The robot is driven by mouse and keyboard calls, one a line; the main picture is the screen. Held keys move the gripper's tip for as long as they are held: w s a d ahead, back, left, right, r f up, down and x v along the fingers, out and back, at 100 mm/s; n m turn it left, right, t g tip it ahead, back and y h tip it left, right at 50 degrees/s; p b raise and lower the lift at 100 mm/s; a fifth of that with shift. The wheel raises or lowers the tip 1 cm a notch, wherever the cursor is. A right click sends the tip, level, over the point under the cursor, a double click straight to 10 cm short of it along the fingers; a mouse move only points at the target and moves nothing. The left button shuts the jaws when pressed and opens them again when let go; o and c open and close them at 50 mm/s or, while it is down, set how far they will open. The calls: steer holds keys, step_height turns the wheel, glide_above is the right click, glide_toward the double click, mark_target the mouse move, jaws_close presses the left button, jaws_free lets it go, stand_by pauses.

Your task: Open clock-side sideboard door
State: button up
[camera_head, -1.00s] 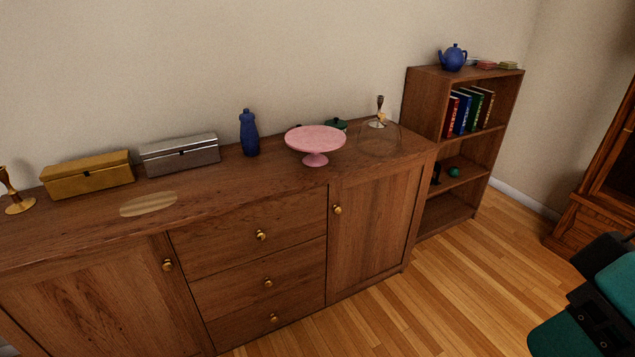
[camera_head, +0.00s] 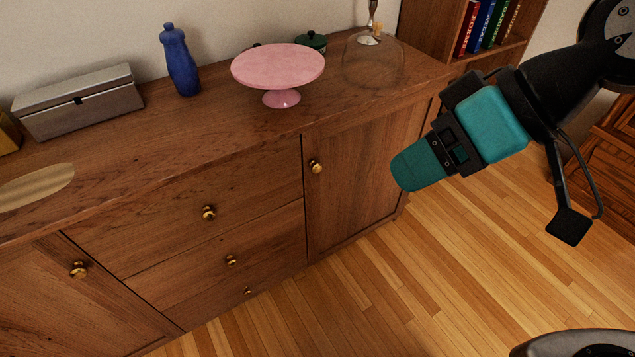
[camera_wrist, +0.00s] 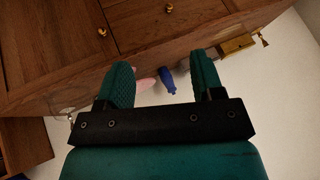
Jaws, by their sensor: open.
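The wooden sideboard (camera_head: 200,160) has a right door (camera_head: 355,180) with a brass knob (camera_head: 316,167) near its upper left corner, and it is shut. The left door (camera_head: 50,310) has a brass knob (camera_head: 79,270) and looks shut. No clock can be made out clearly. My gripper (camera_head: 418,166) is in front of and to the right of the right door, covering its right part from view, apart from the knob. In the wrist view the jaws (camera_wrist: 161,80) are open and empty; the right door (camera_wrist: 50,55) and its knob (camera_wrist: 102,61) show at the left.
On top stand a pink cake stand (camera_head: 278,66), a blue bottle (camera_head: 180,62), a silver box (camera_head: 80,103), a glass dome (camera_head: 374,62) and a candlestick (camera_head: 371,25). A bookshelf (camera_head: 428,28) stands to the right. Wooden floor (camera_head: 420,290) in front is clear.

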steer(key=w+a+f+t+y+b, duration=0.2)
steer(key=w+a+f+b, duration=0.15)
steer(key=f+b, duration=0.55)
steer(key=w+a+f+t+y+b, duration=0.25)
steer(key=w+f+b, duration=0.25)
steer(key=f+b, duration=0.4)
steer(key=m+t+h+b, duration=0.1)
steer(key=m+t+b, duration=0.3)
steer(key=t+b, duration=0.9)
glide_toward(319, 170)
steer(key=w+a+r+g+p, duration=0.1)
steer(key=w+p, duration=0.2)
steer(key=w+a+r+g+p, duration=0.1)
steer(key=w+a+g+p, duration=0.1)
steer(key=p, duration=0.2)
steer(key=w+a+r+g+p, duration=0.1)
steer(key=w+a+p, duration=0.1)
steer(key=w+p, duration=0.1)
steer(key=shift+w+r+h, duration=0.15)
steer(key=shift+w+h, duration=0.1)
steer(key=shift+w, duration=0.05)
jaws_close()
